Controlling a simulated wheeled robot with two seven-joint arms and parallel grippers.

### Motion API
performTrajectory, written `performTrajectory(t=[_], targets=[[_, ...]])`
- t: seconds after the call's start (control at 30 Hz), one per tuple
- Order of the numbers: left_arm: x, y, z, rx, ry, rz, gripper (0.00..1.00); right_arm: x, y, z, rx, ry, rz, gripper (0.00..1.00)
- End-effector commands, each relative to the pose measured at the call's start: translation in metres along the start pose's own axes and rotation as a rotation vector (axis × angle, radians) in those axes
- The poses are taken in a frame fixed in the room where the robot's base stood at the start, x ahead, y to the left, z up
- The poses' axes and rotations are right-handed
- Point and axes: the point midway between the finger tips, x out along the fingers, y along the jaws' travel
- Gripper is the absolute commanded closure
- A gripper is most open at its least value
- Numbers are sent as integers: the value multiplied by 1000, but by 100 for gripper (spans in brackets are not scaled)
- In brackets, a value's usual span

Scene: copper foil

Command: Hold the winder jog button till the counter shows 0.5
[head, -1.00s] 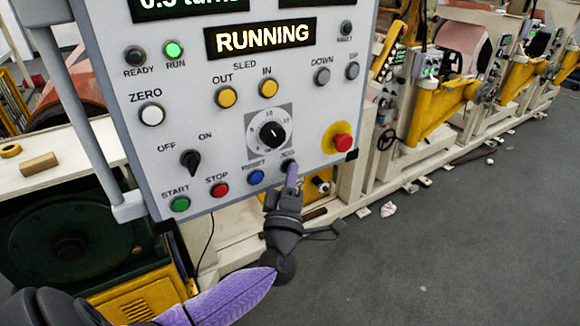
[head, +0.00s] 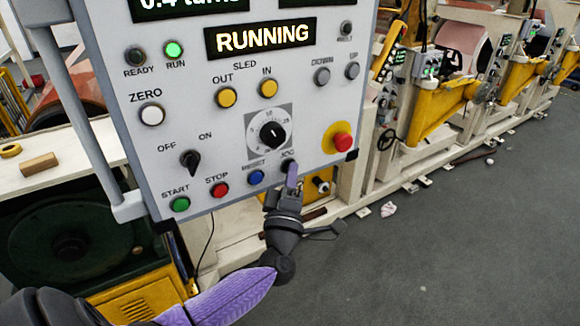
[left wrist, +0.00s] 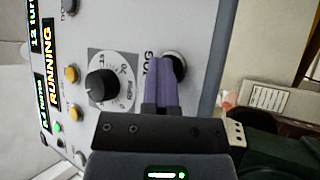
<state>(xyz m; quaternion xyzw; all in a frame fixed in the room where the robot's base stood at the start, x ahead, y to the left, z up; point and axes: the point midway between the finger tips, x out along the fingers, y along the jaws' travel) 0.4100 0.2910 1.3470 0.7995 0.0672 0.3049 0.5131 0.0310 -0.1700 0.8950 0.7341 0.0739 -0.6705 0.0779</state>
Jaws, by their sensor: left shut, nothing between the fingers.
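The black jog button (head: 286,164) is at the lower right of the grey control panel (head: 225,130), just under the JOG label. My left gripper (head: 292,178) is shut and empty, its purple fingertips at the button and partly covering it. In the left wrist view the closed fingers (left wrist: 165,82) overlap the button (left wrist: 178,66) and appear to touch it; how far it is pressed I cannot tell. The counter display (head: 190,6) is cut by the top edge and appears to read 0.4 turns. The sign (head: 260,38) reads RUNNING, and the green RUN lamp (head: 174,50) is lit. My right gripper is out of view.
The blue reset button (head: 256,177) is close left of the jog button. The red emergency knob (head: 342,141) on its yellow base is to the right. A dial (head: 271,134) is above. Yellow and white machines (head: 440,100) stand behind; the grey floor (head: 450,240) at right is mostly open.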

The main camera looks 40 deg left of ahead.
Motion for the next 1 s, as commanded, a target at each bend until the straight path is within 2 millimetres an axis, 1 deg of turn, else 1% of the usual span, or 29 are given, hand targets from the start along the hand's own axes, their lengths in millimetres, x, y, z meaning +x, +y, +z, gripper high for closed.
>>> performTrajectory(t=[0.77,1.0], targets=[[0,0,0,0,1,0,100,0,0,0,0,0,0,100],[-6,5,4,0,1,-1,100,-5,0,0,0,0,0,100]])
